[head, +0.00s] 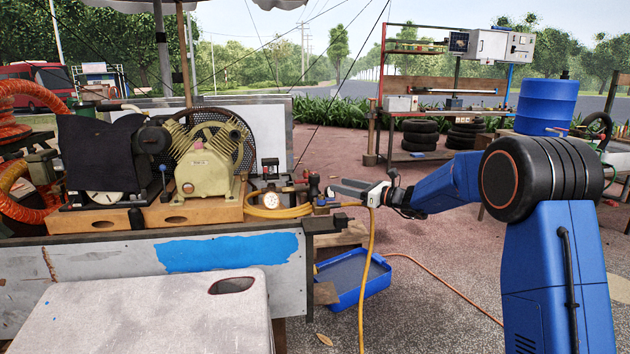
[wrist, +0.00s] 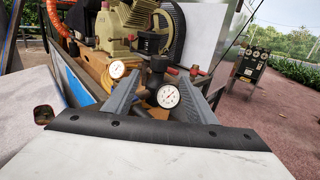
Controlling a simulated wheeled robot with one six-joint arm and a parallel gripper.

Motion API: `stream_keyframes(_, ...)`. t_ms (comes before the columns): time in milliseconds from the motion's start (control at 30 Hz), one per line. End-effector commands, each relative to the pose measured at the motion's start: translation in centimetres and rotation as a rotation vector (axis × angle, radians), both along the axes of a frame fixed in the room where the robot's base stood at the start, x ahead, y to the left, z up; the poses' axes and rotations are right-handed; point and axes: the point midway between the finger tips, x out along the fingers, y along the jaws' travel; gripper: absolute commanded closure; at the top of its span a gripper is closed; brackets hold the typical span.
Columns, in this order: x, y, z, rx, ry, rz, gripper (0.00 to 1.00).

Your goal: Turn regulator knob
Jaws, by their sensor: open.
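In the wrist view a dark regulator body with a black round knob (wrist: 152,42) on top stands just beyond and between the fingertips. A white-faced gauge (wrist: 168,96) sits on its near side, between the two fingers. My gripper (wrist: 160,74) is open, one finger on each side, with nothing held. In the head view my gripper (head: 336,188) reaches in from the right, its fingers pointing left at the regulator fittings (head: 314,184) at the cart's right end. I cannot tell from these views whether a finger touches the fittings.
A second gauge (head: 270,200) and a coiled yellow hose stand left of the regulator. The cream compressor (head: 208,160) is further left on the cart. Red-handled valves (wrist: 195,70) lie close to the right finger. A blue tray (head: 352,278) is on the ground below.

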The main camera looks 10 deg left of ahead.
Motion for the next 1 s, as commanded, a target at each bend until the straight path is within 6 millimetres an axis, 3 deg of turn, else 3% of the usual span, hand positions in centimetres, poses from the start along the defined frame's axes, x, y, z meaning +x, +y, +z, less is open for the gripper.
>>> stream_keyframes(600, 5.0, 9.3, 0.0, -0.001, 0.0, 0.002, 0.49)
stream_keyframes(1000, 6.2, 11.3, 0.0, -0.001, 0.0, 0.0, 0.49)
